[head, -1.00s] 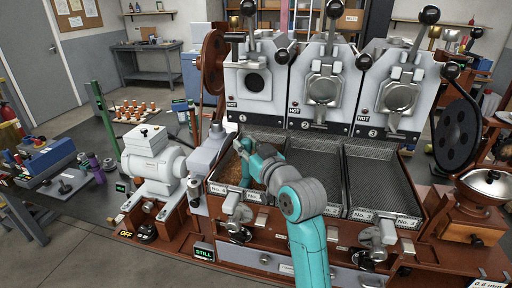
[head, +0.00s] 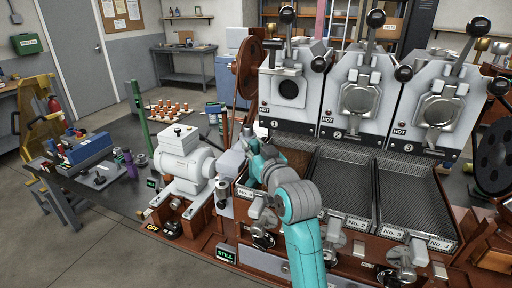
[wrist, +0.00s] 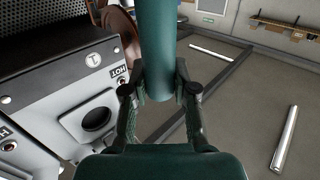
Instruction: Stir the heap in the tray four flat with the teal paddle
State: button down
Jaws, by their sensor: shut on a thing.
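My gripper (wrist: 160,92) is shut on the teal paddle (wrist: 155,45), whose thick round shaft stands between the fingers in the wrist view. In the head view my teal and grey arm reaches over the front left of the leftmost tray, and the gripper and the paddle's lower end are hard to tell apart. My arm hides much of the tray, so the heap's shape there cannot be told.
Two dark mesh trays, the middle one (head: 343,185) and the right one (head: 410,200), look empty. Three roaster heads marked HOT (head: 290,95) stand behind the trays. A white motor (head: 180,158) stands left of the trays. Open floor (head: 60,240) lies at the front left.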

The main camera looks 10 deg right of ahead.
jog(key=s+d, duration=0.6)
jog(key=d, duration=0.2)
jog(key=shift+d, duration=0.15)
dwell(0.4)
jog(key=shift+w+a, duration=1)
jog(key=shift+a, duration=0.45)
jog(key=shift+w+a, duration=1.05)
jog(key=shift+a, duration=0.35)
jog(key=shift+w+a, duration=1)
jog(key=shift+a, duration=0.45)
jog(key=shift+r, duration=0.15)
